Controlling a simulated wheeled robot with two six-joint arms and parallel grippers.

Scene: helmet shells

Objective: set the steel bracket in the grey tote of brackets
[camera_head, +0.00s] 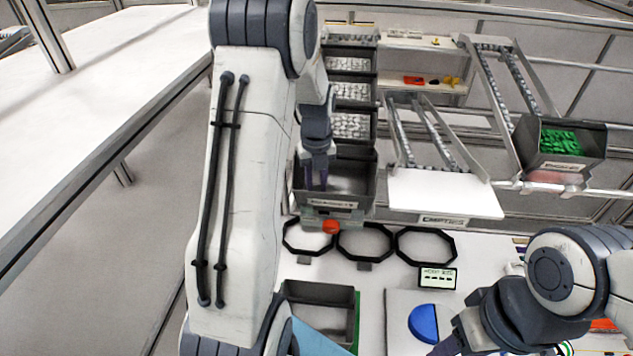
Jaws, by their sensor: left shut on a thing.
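The grey tote (361,190) stands at the near end of a rack in the upper middle, with a white label on its front that is too blurred to read for certain. My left gripper (317,178) points down over the left part of the tote, with its dark fingers in front of the inside wall. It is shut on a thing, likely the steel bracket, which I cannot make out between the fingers. The visible tote floor looks bare. My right gripper (452,340) is at the bottom right, partly cut off, and its jaw opening is unclear.
Bins of pale parts (351,92) stand behind the tote. A bin of green parts (560,142) is on the right. Several black rings (365,243) lie on the white bench before the rack. A dark empty-looking bin (322,296) and a blue half-round piece (423,323) are nearer.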

